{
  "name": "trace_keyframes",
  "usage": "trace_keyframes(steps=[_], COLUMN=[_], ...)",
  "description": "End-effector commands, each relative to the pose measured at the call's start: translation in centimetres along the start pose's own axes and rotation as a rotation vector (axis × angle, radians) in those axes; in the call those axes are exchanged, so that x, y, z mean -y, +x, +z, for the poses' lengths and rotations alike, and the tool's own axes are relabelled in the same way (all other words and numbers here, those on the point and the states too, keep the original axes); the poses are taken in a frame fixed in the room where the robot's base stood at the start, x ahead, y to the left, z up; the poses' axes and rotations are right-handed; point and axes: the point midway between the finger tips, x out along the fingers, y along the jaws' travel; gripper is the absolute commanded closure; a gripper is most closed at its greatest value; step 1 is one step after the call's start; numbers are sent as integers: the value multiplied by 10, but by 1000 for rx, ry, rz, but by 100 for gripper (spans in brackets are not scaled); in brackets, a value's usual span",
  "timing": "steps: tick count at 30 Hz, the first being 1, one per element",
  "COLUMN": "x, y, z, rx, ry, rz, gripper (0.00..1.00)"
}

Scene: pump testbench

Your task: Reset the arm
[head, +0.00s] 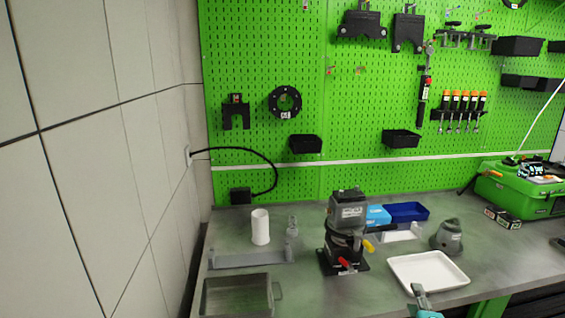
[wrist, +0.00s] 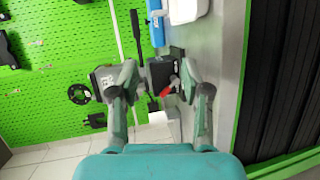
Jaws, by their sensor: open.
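My gripper (head: 420,292) shows as a teal and grey piece at the bottom edge of the head view, in front of the white tray. In the wrist view my gripper (wrist: 158,82) is open, with its two fingers apart and nothing held between them. The dark grey pump (head: 347,232), with a red and a yellow handle, stands upright on the bench. In the wrist view the pump (wrist: 162,72) appears sideways beyond the fingers, partly hidden by them. Most of my arm is out of the head view.
A white tray (head: 428,271) lies right of the pump, near a grey conical part (head: 447,236). Blue bins (head: 407,211) stand behind. A white cylinder (head: 260,227) and a metal tray (head: 237,296) are at left. A green case (head: 520,188) sits at right. The green pegboard wall (head: 300,90) bounds the back.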

Motion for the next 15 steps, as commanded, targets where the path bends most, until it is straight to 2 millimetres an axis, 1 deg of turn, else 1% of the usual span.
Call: trace_keyframes(steps=[1,5,8,11,15], x=[8,26,44,66,102], y=[-4,-14,-24,-39,-68], z=[-2,-5,-9,-14,-20], rx=[-3,-9,-16,-25,-38], ry=[14,65,112,177,292], rz=[-3,-6,-10,-17,-26], gripper=[53,53,53,53,53])
